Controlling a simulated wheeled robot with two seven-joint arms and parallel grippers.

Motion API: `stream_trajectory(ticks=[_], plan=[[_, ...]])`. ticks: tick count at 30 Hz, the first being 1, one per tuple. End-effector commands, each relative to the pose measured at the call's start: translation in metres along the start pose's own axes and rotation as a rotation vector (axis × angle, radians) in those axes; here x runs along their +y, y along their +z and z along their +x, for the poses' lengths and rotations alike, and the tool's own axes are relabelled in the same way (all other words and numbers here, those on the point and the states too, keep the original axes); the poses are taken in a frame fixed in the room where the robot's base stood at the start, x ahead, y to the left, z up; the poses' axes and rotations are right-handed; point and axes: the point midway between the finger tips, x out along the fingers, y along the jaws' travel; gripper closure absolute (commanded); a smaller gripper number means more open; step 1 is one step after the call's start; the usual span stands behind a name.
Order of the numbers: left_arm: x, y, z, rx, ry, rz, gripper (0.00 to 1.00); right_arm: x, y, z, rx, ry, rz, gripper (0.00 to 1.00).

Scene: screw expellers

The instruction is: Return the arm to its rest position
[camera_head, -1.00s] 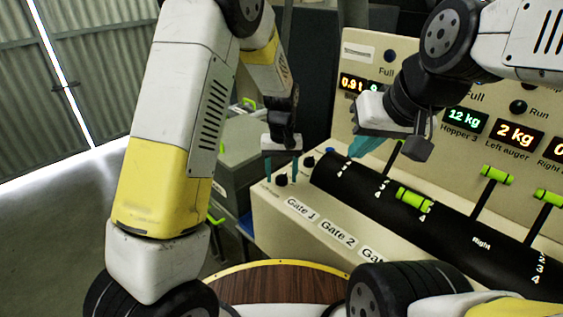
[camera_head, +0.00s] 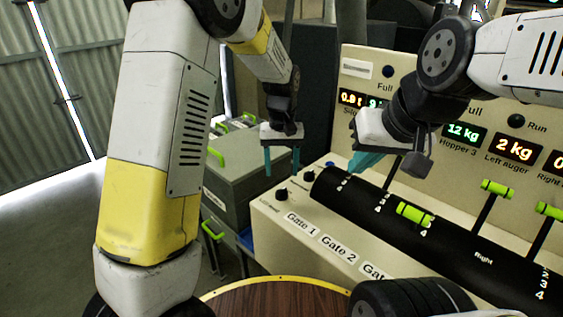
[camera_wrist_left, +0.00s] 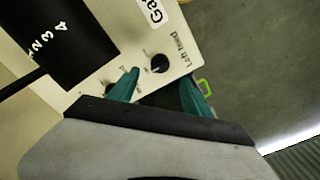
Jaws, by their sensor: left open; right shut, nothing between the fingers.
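My left gripper (camera_head: 282,161) hangs open and empty, its teal fingers pointing down beside the left end of the control panel (camera_head: 268,212). In the left wrist view its two fingers (camera_wrist_left: 160,92) are apart, with a black knob (camera_wrist_left: 159,63) by the label "Left feed" showing beyond them. My right gripper (camera_head: 362,164) is shut and empty, its teal fingertips in front of the upright panel and over the left end of the black lever cover (camera_head: 455,235).
Levers with green handles (camera_head: 497,188) rise from the black cover. Lit displays (camera_head: 514,147) sit on the upright panel. Grey cases with green handles (camera_head: 243,185) stand behind my left gripper. A round wooden top (camera_head: 275,300) is at the bottom. Open floor lies at left.

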Motion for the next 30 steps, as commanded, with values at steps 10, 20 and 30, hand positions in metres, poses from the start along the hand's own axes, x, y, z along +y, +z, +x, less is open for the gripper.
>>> stream_trajectory(ticks=[10,20,30], plan=[[-0.025,0.016,-0.038,0.045,0.067,-0.007,0.43,0.000,0.000,0.000,0.000,0.000,0.000,1.00],[-0.092,0.092,-0.125,0.225,0.204,0.015,0.43,0.000,0.000,0.000,0.000,0.000,0.000,1.00],[-0.138,0.184,-0.160,0.451,0.219,0.051,0.43,0.000,0.000,0.000,0.000,0.000,0.000,1.00]])
